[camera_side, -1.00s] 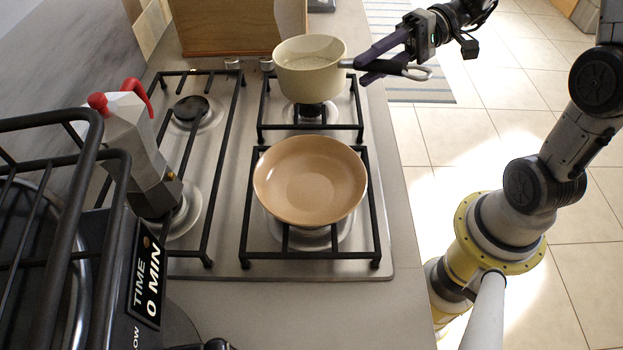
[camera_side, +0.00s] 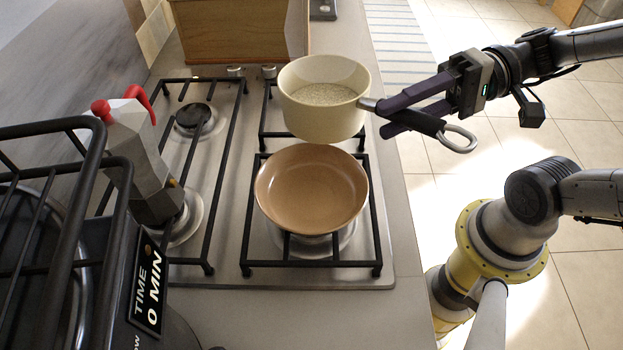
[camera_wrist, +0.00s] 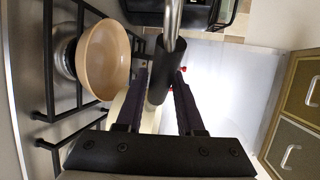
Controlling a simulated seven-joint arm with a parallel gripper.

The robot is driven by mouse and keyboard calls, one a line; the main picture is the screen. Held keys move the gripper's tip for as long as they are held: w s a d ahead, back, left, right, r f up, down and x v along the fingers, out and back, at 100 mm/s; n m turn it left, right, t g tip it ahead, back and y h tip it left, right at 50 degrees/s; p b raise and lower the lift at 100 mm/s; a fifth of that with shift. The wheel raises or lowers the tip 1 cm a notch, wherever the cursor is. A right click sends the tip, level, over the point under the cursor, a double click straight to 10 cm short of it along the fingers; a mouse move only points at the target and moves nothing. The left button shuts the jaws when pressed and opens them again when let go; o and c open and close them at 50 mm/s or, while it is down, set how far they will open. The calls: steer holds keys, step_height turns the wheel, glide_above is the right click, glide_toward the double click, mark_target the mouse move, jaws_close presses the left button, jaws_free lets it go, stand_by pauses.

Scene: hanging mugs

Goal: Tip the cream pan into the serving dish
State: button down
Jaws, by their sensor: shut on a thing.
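The cream pan (camera_side: 322,112) is held in the air just behind and partly above the serving dish, roughly level, with pale grainy contents inside. My gripper (camera_side: 382,117) is shut on the pan's dark handle, which ends in a metal loop. In the wrist view the handle (camera_wrist: 160,75) lies between my gripper's fingers (camera_wrist: 160,95), and the pan's body is mostly hidden. The serving dish (camera_side: 311,190) is a shallow tan bowl on the front right burner grate. It looks empty, and it also shows in the wrist view (camera_wrist: 104,60).
A moka pot (camera_side: 140,165) with red handle stands at left on the hob (camera_side: 225,240). A black rack (camera_side: 60,150) and a timer sign (camera_side: 150,290) fill the near left. A wooden box (camera_side: 240,30) stands behind. The counter right of the dish is clear.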

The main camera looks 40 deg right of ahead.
steer(key=s+a+n+g, duration=0.1)
steer(key=s+a, duration=0.2)
steer(key=s, duration=0.3)
steer(key=s+a+f+n+g+y, duration=0.1)
steer(key=s+a, duration=0.2)
steer(key=s, duration=0.4)
steer(key=shift+s, duration=0.2)
steer(key=shift+r, duration=0.1)
steer(key=w+r+m+g+h, duration=0.1)
steer(key=w+r+m+g, duration=0.2)
steer(key=r, duration=0.6)
steer(key=shift+w+m+h, duration=0.3)
steer(key=shift+w+m, duration=0.1)
steer(key=shift+m, duration=0.8)
steer(key=shift+a, duration=0.1)
